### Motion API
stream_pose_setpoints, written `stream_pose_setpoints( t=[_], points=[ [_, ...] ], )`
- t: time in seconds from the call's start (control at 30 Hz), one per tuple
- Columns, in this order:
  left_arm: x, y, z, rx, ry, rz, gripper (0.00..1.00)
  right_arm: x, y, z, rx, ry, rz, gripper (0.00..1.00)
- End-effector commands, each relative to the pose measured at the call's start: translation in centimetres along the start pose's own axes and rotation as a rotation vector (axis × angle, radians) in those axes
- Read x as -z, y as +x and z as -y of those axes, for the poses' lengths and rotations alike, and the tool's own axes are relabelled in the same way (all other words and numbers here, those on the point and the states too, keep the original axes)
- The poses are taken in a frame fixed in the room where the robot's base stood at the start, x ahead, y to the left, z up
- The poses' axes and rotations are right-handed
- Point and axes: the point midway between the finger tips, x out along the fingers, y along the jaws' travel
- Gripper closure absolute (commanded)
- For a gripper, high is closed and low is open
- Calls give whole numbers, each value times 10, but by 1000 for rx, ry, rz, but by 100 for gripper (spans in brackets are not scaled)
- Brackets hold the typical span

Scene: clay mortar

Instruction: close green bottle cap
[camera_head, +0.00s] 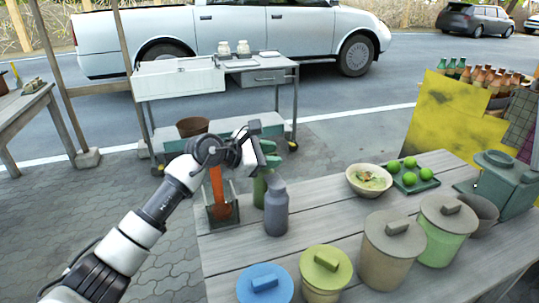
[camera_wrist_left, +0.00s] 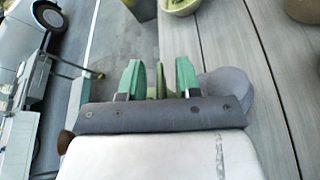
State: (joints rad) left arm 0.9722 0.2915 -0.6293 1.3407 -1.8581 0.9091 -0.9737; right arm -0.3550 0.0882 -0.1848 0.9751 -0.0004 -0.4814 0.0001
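The green bottle (camera_head: 258,190) stands at the left end of the wooden table (camera_head: 325,225), partly hidden behind a grey bottle (camera_head: 276,210). My left gripper (camera_head: 268,146) is over the top of the green bottle in the head view and covers its upper end, so I cannot see its cap clearly. In the left wrist view the two green fingers (camera_wrist_left: 158,78) stand apart. A narrow green piece of the bottle (camera_wrist_left: 160,82) shows between them. I cannot tell whether they touch it. My right gripper is not in view.
The grey bottle (camera_wrist_left: 235,90) is close beside the right finger in the wrist view. A holder with an orange-red item (camera_head: 218,195) stands left of the bottles. Lidded pots (camera_head: 325,270) line the front; a bowl (camera_head: 368,181) and a tray of limes (camera_head: 410,182) lie right.

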Motion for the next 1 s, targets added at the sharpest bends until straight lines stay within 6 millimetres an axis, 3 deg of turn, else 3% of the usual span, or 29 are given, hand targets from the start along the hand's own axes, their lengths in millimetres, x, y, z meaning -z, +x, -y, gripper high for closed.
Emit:
stream_pose_setpoints(
  t=[0.13,0.37,0.8,1.0],
  points=[
    [0,0,0,0,0,0,67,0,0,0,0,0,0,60],
    [0,0,0,0,-1,0,100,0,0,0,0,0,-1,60],
    [-1,-1,-5,24,-58,-2,100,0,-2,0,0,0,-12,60],
    [-1,-1,-13,71,-177,-1,100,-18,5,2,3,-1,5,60]
  ],
)
